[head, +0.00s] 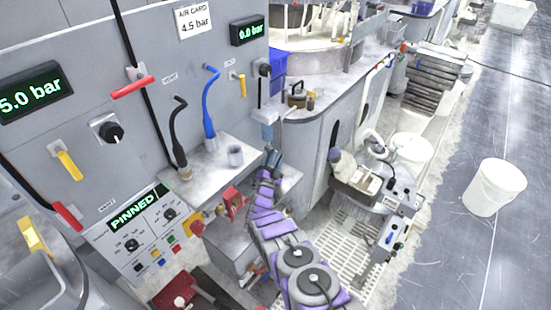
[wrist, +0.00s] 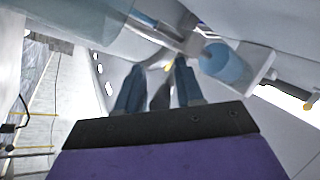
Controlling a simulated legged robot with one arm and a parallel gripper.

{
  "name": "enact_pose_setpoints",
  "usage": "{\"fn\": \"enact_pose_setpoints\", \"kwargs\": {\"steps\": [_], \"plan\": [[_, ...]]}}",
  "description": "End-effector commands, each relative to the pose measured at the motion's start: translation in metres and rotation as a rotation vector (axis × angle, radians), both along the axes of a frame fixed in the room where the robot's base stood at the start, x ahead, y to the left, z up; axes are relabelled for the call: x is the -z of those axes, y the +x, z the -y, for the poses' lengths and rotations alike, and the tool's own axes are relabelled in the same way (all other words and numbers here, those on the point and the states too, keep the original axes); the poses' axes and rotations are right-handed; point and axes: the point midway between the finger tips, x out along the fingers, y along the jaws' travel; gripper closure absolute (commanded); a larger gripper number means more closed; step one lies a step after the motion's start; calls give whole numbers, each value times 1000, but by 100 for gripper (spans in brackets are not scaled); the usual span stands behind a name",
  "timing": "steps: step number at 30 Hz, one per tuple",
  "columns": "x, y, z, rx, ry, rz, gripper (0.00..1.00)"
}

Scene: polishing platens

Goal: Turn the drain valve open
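My gripper (head: 272,160) is at the grey cabinet's right end, just below a hanging grey-blue cylinder (head: 267,117). In the wrist view my gripper (wrist: 157,82) has its two blue-grey fingers apart. A small dark grey piece (wrist: 160,95) and a bit of yellow (wrist: 168,67) show between them; whether the fingers touch either is unclear. A pale blue cylinder (wrist: 222,61) lies beyond the right finger. I cannot tell for sure which part is the drain valve; in the head view my gripper and arm hide the spot under the cylinder.
The cabinet carries red handles (head: 132,87), yellow handles (head: 68,164) and a PINNED display (head: 134,210). A black hose (head: 179,135) and a blue hose (head: 210,105) stand on the ledge left of my gripper. A white bucket (head: 495,187) stands on open floor at right.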

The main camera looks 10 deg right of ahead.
Motion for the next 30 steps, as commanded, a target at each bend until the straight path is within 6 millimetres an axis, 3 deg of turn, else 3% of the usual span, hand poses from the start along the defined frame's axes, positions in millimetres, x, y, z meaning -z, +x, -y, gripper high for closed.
{"fn": "enact_pose_setpoints", "kwargs": {"steps": [14,30], "plan": [[-1,-10,-3,2,1,7,57],[48,-104,-49,-2,-2,1,57]]}}
